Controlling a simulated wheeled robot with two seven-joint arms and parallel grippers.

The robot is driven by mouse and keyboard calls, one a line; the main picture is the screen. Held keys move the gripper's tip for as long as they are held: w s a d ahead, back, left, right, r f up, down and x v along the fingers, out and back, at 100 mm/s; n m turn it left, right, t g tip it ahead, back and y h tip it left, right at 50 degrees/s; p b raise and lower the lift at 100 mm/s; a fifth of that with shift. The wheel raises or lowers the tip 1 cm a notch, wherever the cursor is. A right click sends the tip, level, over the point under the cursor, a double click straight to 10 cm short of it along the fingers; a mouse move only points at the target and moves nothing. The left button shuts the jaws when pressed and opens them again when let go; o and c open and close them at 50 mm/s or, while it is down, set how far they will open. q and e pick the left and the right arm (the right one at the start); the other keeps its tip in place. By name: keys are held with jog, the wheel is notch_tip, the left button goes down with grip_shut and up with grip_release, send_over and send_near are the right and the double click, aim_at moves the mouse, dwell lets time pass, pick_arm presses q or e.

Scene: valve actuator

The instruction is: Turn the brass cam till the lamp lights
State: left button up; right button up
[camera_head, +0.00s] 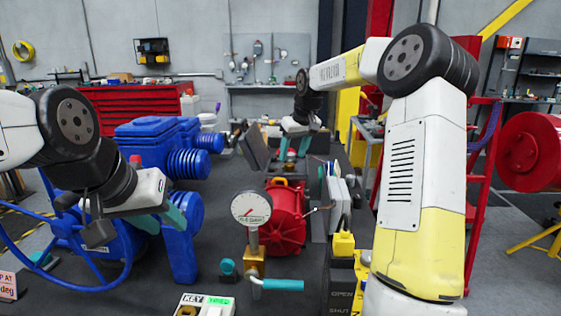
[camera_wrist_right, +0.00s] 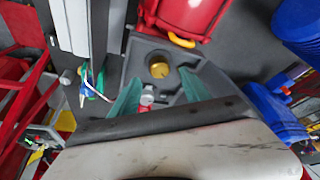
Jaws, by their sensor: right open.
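A round brass piece (camera_wrist_right: 159,70), which looks like the cam, sits in a dark grey housing (camera_wrist_right: 140,55) in the right wrist view. A small part with a clear body and red end (camera_wrist_right: 147,95) is nearer the gripper; I cannot tell if it is the lamp or lit. My right gripper (camera_wrist_right: 160,97) is open, its teal fingers either side of this small part, with the brass piece just beyond. In the head view my right gripper (camera_head: 297,128) is above the housing behind the red drum. My left gripper (camera_head: 160,220) appears open and empty, by the blue valve.
The red drum (camera_head: 286,215) with a yellow handle is in front of the housing. A dial gauge (camera_head: 251,208) on a brass block stands nearer. Blue valve bodies (camera_head: 155,150) fill the left. A grey upright (camera_wrist_right: 80,30) runs close to the right gripper.

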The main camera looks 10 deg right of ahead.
aim_at(290, 163)
jog(key=x, duration=0.4)
grip_shut()
